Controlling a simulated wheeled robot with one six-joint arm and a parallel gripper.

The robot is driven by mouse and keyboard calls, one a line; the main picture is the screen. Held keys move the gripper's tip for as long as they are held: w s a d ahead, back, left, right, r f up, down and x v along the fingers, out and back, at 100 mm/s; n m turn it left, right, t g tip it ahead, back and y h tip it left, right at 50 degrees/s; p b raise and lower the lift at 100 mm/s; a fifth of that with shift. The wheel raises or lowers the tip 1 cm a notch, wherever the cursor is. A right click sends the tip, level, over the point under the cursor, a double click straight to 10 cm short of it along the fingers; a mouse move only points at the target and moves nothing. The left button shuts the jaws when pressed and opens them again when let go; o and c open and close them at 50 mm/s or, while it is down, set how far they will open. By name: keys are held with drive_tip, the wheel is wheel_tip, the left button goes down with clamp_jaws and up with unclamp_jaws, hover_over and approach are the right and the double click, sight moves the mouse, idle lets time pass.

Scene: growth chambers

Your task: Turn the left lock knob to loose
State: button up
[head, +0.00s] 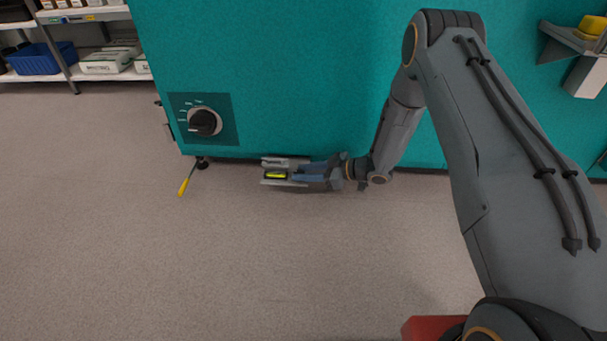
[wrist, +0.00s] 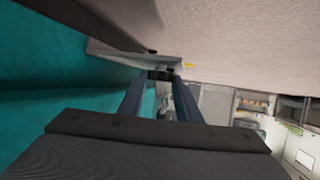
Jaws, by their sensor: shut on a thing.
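My gripper (head: 293,175) is low down at the foot of the teal cabinet (head: 290,80), reaching in from the right. In the wrist view my two fingers (wrist: 160,80) converge and are shut on a small dark knob-like piece (wrist: 160,73). It sits at a grey metal bracket (wrist: 105,50), which also shows in the head view (head: 274,183) with a yellow-green strip (head: 276,175). My fingers hide much of the held piece, so its turn position cannot be told.
A large black dial knob (head: 205,122) with white marks is on the cabinet's left front. A yellow-handled tool or lever (head: 184,186) is by a black foot (head: 202,163). Shelves with a blue bin (head: 40,60) stand at back left. The grey floor (head: 230,270) in front is clear.

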drive_tip(key=shift+w+n+g+b, duration=0.2)
drive_tip(key=shift+n+g+b, duration=0.2)
drive_tip(key=shift+n+g, duration=0.45)
drive_tip(key=shift+g, duration=0.25)
drive_tip(key=shift+y, duration=0.3)
drive_tip(key=o, duration=1)
drive_tip(key=shift+o, duration=0.2)
drive_tip(key=p+v, duration=0.3)
drive_tip(key=v, duration=0.5)
